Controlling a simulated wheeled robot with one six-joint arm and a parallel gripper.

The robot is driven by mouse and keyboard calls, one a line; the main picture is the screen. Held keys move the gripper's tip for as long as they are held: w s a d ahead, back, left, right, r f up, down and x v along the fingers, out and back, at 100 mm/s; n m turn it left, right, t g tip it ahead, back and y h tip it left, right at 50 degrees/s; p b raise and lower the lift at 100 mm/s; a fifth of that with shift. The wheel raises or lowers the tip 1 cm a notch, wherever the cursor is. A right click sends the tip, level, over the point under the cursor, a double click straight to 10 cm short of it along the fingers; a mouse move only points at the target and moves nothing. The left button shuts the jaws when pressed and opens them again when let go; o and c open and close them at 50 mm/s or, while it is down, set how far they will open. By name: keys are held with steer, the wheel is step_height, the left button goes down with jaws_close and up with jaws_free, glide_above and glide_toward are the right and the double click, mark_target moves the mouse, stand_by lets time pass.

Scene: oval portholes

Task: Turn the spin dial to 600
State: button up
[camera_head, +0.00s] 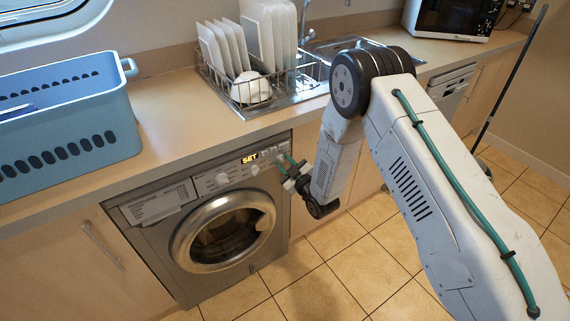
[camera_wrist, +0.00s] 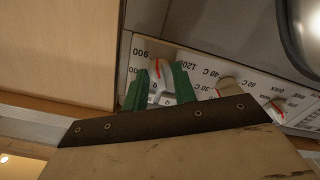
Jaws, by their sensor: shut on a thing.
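The washing machine (camera_head: 160,235) stands under the counter, with its dials on the front panel at the top. In the wrist view, the spin dial (camera_wrist: 159,68) is a pale knob with a red line, and small numbers around it include 1200. Its red line runs roughly up and down the picture, slightly tilted; the exact setting is too small to tell. My gripper (camera_wrist: 160,82) has its green fingers on either side of this dial and is shut on it. In the head view, my gripper (camera_head: 288,168) is at the panel's right end, hiding the dial.
Two more dials, one (camera_wrist: 228,86) and another (camera_wrist: 278,110), sit on the panel close by. A lit SET display (camera_head: 249,158) is left of my gripper. A blue basket (camera_head: 65,120) and a dish rack (camera_head: 225,92) stand on the counter.

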steer(key=n, duration=0.4)
steer(key=shift+n, duration=0.3)
steer(key=n, duration=0.3)
steer(key=shift+n, duration=0.3)
steer(key=n, duration=0.8)
steer(key=shift+n, duration=0.3)
steer(key=o, duration=1)
steer(key=shift+d, duration=0.1)
steer(key=v, duration=0.7)
steer(key=shift+s+d, duration=0.25)
steer(key=shift+s, duration=0.1)
